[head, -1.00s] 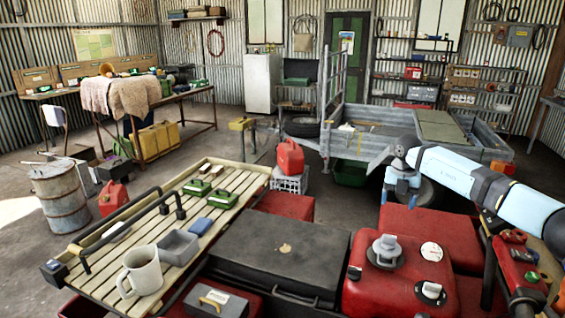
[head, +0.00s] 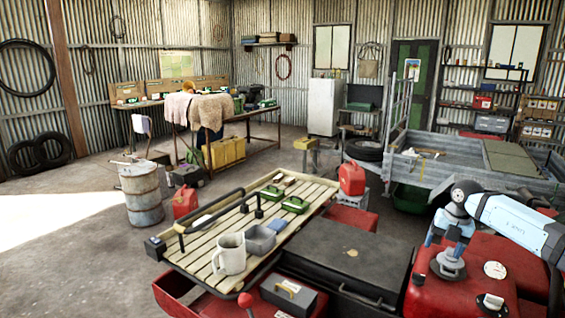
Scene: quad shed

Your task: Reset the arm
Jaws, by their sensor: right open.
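My right arm comes in from the right edge, pale blue and white. Its right gripper (head: 448,238) points down with its blue fingers apart and nothing visible between them. It shows in front of and above the grey cap (head: 450,263) on a red tank (head: 445,295); I cannot tell whether there is a gap between them. My left gripper is not in view.
A drum (head: 141,195), a red can (head: 352,178) and a trailer (head: 440,172) stand behind. Open floor lies left.

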